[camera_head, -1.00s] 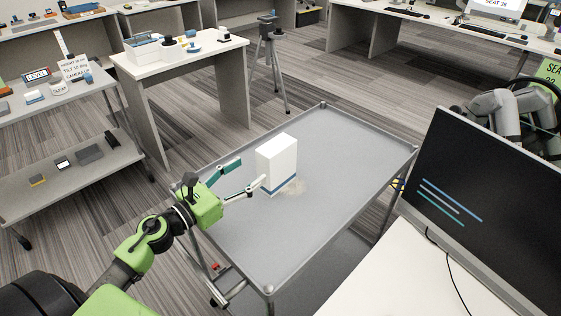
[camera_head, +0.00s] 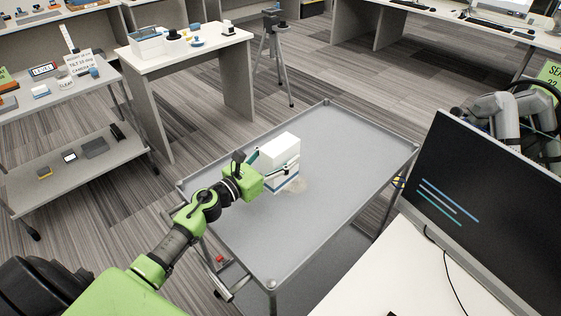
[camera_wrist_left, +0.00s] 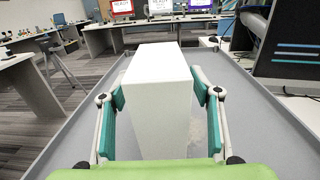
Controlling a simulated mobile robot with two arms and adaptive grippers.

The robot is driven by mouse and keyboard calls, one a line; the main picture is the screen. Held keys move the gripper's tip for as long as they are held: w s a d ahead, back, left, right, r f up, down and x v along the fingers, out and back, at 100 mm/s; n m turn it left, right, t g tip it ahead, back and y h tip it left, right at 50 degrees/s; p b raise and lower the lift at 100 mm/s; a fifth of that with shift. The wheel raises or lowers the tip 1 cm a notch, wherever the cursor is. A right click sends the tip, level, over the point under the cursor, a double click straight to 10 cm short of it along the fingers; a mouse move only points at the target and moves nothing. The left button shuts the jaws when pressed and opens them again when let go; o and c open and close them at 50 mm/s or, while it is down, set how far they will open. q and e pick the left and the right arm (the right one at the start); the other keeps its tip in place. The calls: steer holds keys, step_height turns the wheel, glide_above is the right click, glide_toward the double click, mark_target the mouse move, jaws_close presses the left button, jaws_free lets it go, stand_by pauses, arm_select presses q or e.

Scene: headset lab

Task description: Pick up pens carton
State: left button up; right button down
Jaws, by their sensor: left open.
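The pens carton, a white box with a blue band near its base (camera_head: 281,149), stands upright on the grey cart top. My left gripper (camera_head: 278,170) is open with its fingers on either side of the carton. In the left wrist view the carton (camera_wrist_left: 160,95) fills the space between the two fingers of the left gripper (camera_wrist_left: 160,115). A gap shows on the right side; the left finger looks close to the carton. The gripper hides part of the carton's lower side in the head view. My right gripper is not in view.
A monitor (camera_head: 490,180) on a white desk (camera_head: 385,275) stands at the right. A white table (camera_head: 185,50) with small items and a tripod (camera_head: 278,60) stand behind. A shelf cart (camera_head: 75,165) is at left.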

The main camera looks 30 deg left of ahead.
arm_select(q)
steer(key=shift+w, duration=0.1)
steer(key=c, duration=1.4)
steer(key=shift+c, duration=0.2)
steer(key=shift+r, duration=0.15)
